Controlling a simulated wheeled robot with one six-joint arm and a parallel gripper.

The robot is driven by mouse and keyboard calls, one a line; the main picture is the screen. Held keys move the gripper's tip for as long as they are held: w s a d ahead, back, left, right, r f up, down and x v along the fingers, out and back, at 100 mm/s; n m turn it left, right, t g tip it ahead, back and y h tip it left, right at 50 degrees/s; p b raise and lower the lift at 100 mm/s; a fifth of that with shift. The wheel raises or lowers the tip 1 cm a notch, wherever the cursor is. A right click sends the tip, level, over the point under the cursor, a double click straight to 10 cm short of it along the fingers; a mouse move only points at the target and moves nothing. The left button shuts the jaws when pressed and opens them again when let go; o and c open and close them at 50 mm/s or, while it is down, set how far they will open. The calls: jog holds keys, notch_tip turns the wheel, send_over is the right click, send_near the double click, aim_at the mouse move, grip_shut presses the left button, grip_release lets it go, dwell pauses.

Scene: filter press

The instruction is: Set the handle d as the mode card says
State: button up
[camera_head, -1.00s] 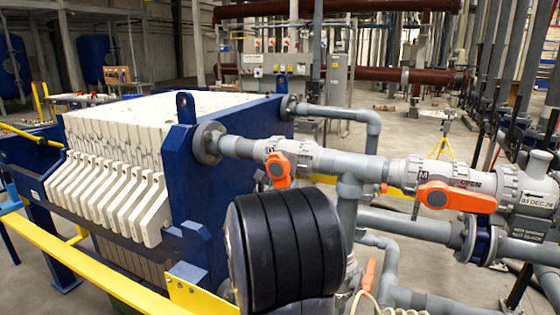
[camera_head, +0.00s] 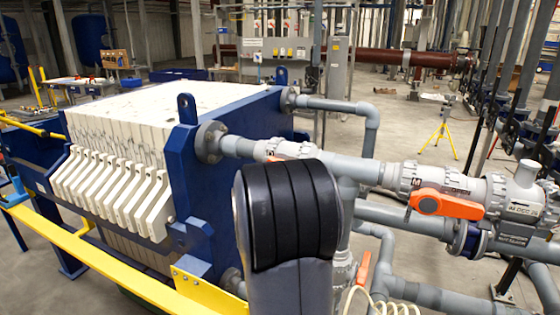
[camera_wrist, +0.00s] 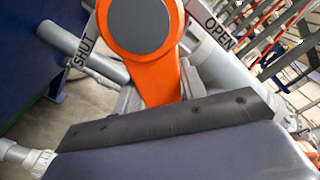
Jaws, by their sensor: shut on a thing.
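Handle d is the orange lever (camera_wrist: 150,62) with a round grey-capped hub in the wrist view. It stands on the valve marked D (camera_head: 285,150), left of the M valve in the head view. A SHUT label (camera_wrist: 84,52) lies left of its hub and an OPEN label (camera_wrist: 219,34) right of it; the lever points down between them. My gripper (camera_wrist: 155,98) is shut on the lever's lower end. I cannot make out a mode card.
An orange handle (camera_head: 447,204) lies along the pipe at the M valve. Another orange handle (camera_head: 363,270) is on the lower pipe. The blue press frame (camera_head: 220,205) and yellow rail (camera_head: 110,265) are close on the left.

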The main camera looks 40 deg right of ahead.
jog(key=shift+s+d+r+n+p, duration=0.1)
jog(key=shift+s+r+n+p, duration=0.1)
jog(key=shift+r+n+p, duration=0.45)
jog(key=shift+s+d+r+n+p, duration=0.1)
jog(key=shift+s+r+n+p, duration=0.05)
jog(key=shift+r+n+p, duration=0.5)
jog(key=shift+s+r+n, duration=0.1)
jog(key=shift+r+n, duration=0.1)
jog(key=shift+n, duration=0.5)
jog(key=shift+r+n, duration=0.5)
jog(key=shift+n, duration=0.45)
jog(key=shift+r+n, duration=0.45)
jog(key=shift+n, duration=0.5)
jog(key=o, duration=0.9)
jog(key=shift+o, duration=1.2)
jog(key=shift+s+f, duration=0.1)
jog(key=shift+f, duration=0.15)
jog(key=v, duration=0.7)
jog(key=shift+d+f, duration=0.1)
